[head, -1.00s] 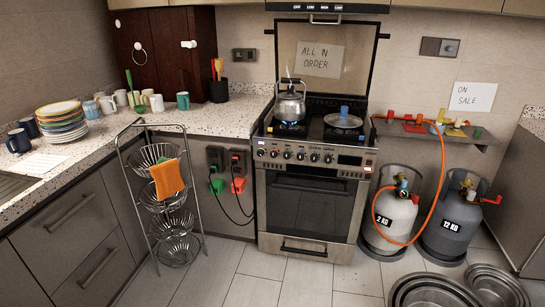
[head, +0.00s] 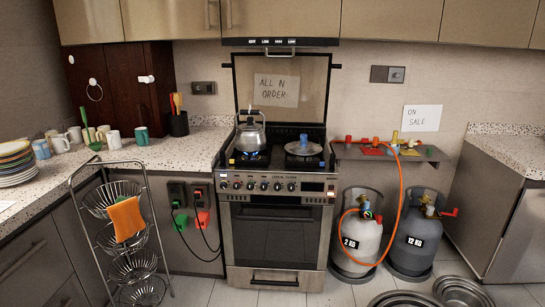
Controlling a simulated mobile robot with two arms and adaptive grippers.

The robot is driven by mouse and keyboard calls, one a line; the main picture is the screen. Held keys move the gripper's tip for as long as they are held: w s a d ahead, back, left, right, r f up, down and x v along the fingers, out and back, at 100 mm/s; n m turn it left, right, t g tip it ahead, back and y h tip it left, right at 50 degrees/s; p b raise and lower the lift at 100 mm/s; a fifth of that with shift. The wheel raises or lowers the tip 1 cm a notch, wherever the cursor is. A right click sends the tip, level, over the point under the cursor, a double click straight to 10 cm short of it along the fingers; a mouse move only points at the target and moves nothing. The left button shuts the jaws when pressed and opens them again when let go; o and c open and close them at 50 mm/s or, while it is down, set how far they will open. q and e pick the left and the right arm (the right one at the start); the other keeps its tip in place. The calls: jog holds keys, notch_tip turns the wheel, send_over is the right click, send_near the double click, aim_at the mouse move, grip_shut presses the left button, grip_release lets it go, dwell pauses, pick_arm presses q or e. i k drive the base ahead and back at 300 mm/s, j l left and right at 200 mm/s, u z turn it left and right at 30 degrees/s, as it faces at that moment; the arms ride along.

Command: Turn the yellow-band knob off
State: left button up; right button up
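The stove (head: 277,245) stands at the middle of the head view with a row of several round knobs (head: 264,186) along its front panel. The bands on these knobs are too small to tell apart, so I cannot pick out the yellow one. A small yellow mark (head: 233,162) shows at the cooktop's front left and a small blue one at its front right. A steel kettle (head: 250,136) sits on the left burner, with a blue flame (head: 251,154) under it. A round lid or pan (head: 303,148) with a blue handle covers the right burner. Neither gripper is in view.
A wire basket rack (head: 125,240) with an orange cloth stands left of the stove. Two gas cylinders (head: 355,240) with an orange hose stand right, below a shelf of coloured valves (head: 385,150). Metal pans (head: 460,292) lie on the floor at front right.

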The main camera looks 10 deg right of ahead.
aim_at(224, 184)
jog(key=i+l, duration=0.2)
jog(key=i, duration=0.25)
jog(key=i+l+z, duration=0.15)
jog(key=i, duration=0.3)
